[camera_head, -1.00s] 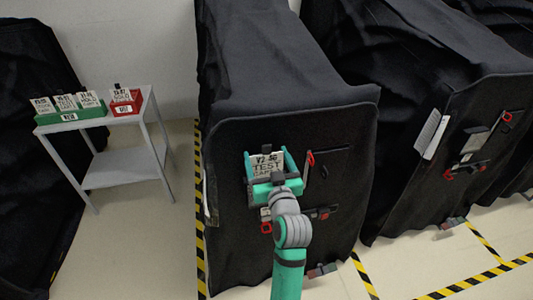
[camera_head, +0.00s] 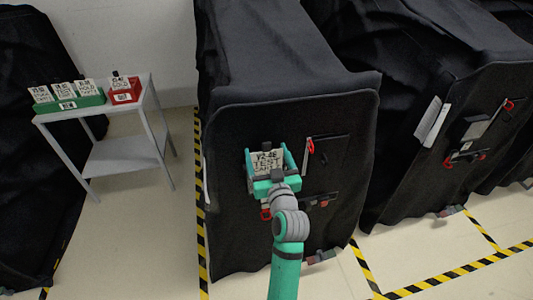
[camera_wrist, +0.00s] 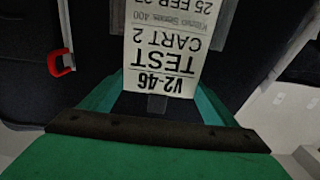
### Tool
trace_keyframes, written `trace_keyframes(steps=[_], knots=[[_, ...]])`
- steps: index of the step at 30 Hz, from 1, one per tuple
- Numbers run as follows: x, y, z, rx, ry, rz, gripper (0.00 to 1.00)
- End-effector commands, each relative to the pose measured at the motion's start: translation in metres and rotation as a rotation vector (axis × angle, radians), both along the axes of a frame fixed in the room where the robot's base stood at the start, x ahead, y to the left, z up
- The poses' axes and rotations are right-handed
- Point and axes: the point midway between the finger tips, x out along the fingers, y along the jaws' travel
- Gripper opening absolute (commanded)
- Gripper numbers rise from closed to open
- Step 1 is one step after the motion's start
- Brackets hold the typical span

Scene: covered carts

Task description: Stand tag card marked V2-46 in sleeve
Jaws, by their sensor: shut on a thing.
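The white tag card marked V2-46 (camera_wrist: 165,60) reads "TEST CART 2" and appears upside down in the wrist view. My gripper (camera_head: 273,175) is shut on the dark tab (camera_wrist: 157,105) at the card's near end. The card also shows in the head view (camera_head: 266,161), in front of the covered middle cart. In the wrist view, a pale, clear-looking sleeve (camera_wrist: 228,22) shows beside the card's far end. Whether the card is inside it or only in front of it, I cannot tell. My gripper and arm hide most of that area in the head view.
A black handle with a red part (camera_head: 309,147) is just right of my gripper on the cart front. A grey side table (camera_head: 118,158) at left bears a green rack (camera_head: 68,103) with several cards and a red rack (camera_head: 125,97). Another covered cart (camera_head: 440,105) stands at right.

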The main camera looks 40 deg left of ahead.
Motion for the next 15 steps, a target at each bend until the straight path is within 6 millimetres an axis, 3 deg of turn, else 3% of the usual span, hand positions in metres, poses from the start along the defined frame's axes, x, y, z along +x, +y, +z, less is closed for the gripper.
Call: trace_keyframes(steps=[15], knots=[[0.0000, 0.0000, -0.0055, 0.001, 0.001, 0.000, 0.60]])
